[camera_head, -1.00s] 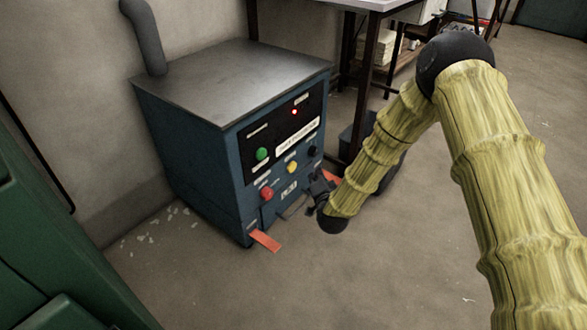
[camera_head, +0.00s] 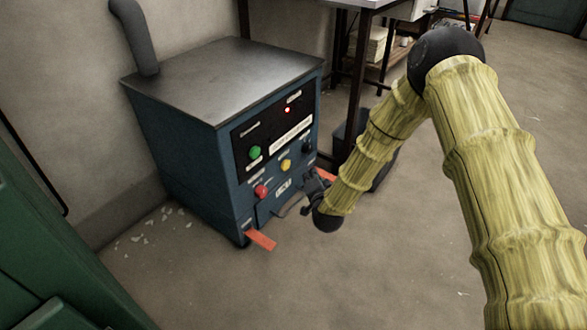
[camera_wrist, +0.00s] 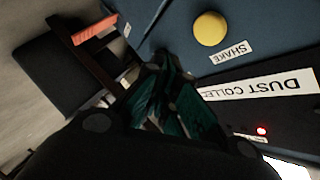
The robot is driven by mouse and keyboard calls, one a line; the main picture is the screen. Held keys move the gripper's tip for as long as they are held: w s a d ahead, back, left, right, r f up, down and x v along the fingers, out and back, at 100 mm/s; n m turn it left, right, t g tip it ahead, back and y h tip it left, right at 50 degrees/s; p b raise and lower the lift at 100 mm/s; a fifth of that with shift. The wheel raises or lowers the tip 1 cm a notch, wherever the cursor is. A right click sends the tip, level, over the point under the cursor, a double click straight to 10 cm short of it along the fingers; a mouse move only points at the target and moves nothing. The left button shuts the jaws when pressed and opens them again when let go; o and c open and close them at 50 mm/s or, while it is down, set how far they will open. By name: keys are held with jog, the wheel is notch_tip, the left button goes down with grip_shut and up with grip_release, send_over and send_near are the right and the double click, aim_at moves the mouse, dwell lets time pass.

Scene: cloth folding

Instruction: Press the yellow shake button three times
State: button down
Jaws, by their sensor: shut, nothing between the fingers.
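The yellow shake button (camera_head: 286,165) is on the front panel of the blue dust collector (camera_head: 180,150). In the wrist view the yellow button (camera_wrist: 210,28) is at the top, with a white "SHAKE" label (camera_wrist: 229,52) beside it. My gripper (camera_head: 314,184) is in front of the panel, below and to the right of the button. In the wrist view my gripper (camera_wrist: 155,72) is shut and empty, its tips left of and below the button. They look apart from the button, though the depth gap is hard to judge.
A green button (camera_head: 255,153) and a red button (camera_head: 261,190) are on the same panel, with a lit red lamp (camera_head: 287,110) above. An orange strip (camera_head: 261,240) sticks out at the base. A dark-legged table (camera_head: 352,90) stands behind to the right. Open floor lies in front.

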jog(key=s+d+f+n+g+h+p, duration=0.15)
jog(key=s+d+f+g, duration=0.35)
jog(key=s, duration=0.7)
jog(key=s+d+f+n+g+p, duration=0.25)
jog(key=s+d+f, duration=0.25)
jog(key=s+f, duration=0.5)
jog(key=s+d+r+n+g+p, duration=0.1)
jog(key=s+d+g, duration=0.1)
jog(key=s, duration=0.8)
jog(key=s+d+r+n+g+h+p, duration=0.1)
jog(key=s+d, duration=0.4)
jog(key=s, duration=0.5)
jog(key=s+d+r+n+g+p, duration=0.1)
jog(key=s+d+r+n+g, duration=0.1)
jog(key=s, duration=0.9)
jog(key=shift+d+n+g+h, duration=0.35)
jog(key=shift+d+g, duration=0.4)
jog(key=shift+g, duration=0.4)
